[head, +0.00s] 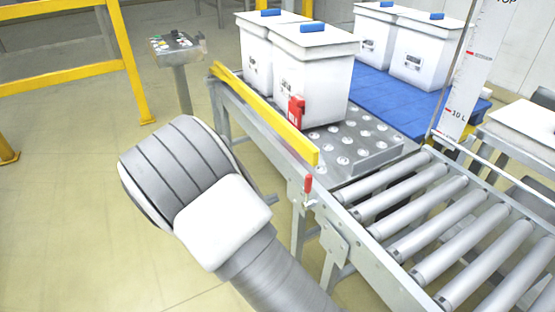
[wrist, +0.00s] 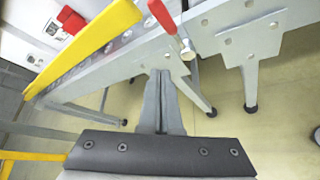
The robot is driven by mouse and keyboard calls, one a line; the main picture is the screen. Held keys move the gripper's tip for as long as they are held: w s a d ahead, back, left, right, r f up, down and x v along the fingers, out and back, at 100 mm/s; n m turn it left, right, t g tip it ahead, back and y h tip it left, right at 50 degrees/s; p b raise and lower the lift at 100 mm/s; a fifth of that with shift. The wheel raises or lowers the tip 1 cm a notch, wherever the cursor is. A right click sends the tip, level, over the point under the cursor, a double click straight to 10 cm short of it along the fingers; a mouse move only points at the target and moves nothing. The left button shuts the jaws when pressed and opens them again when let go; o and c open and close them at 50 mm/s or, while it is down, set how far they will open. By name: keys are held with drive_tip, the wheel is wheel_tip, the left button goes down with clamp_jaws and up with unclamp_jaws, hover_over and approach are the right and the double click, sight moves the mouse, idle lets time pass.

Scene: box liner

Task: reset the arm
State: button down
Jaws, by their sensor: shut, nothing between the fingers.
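My gripper (wrist: 160,75) shows in the wrist view with its two grey fingers together and nothing between them. It hangs in front of the conveyor's side frame, near a red-handled lever (wrist: 163,18). Whether the fingertips touch the frame I cannot tell. In the head view my arm reaches up from the bottom, left of the conveyor, with its large grey and white joint in front. The gripper itself is hidden in the head view.
A roller conveyor (head: 425,215) fills the right. White lidded boxes (head: 311,85) stand beyond a yellow rail (head: 262,112). The lever (head: 308,186) sticks up at the conveyor's near edge. A control pedestal (head: 180,75) and yellow barrier (head: 66,77) stand at left. Floor between is clear.

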drive_tip(key=s+d+r+m+g+y, duration=0.1)
drive_tip(key=s+d+r+m+g, duration=0.35)
drive_tip(key=d+r, duration=0.3)
drive_tip(key=s+d+r+m+g, duration=0.35)
drive_tip(key=d+r+m, duration=0.25)
drive_tip(key=d, duration=0.3)
drive_tip(key=s+d+r+m+t+y, duration=0.1)
drive_tip(key=s+d+r+m+y, duration=0.15)
drive_tip(key=s+r+m, duration=0.45)
drive_tip(key=s+d+r+m+t+y, duration=0.2)
drive_tip(key=s+r+m+y, duration=0.15)
drive_tip(key=s, duration=0.75)
wheel_tip(320, 180, up, 22)
drive_tip(key=p, duration=2.2)
drive_tip(key=shift+a+n+y, duration=0.3)
drive_tip(key=shift+n+y, duration=0.1)
